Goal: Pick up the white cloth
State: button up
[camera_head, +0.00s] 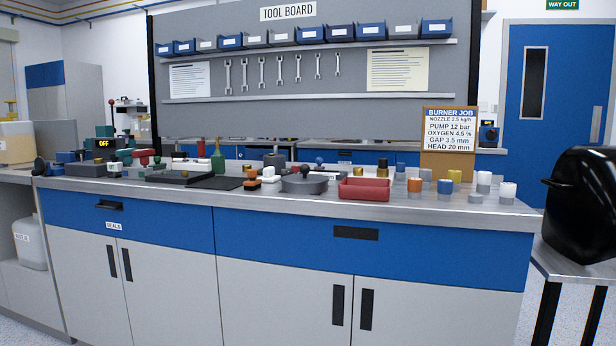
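I cannot clearly make out a white cloth in the head view. The bench top is crowded, and low items behind the front row are partly hidden. My gripper is not in view.
A red tray (364,195) sits at the bench's front edge. Several small cylinders, including an orange one (415,185), stand to its right. A glossy black object (585,205) rests on a side table at right.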

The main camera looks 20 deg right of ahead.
aim_at(268, 176)
jog(key=z, duration=0.05)
jog(key=k, duration=0.5)
jog(key=u, duration=0.85)
jog(key=i, duration=1.4)
jog(key=z, duration=0.4)
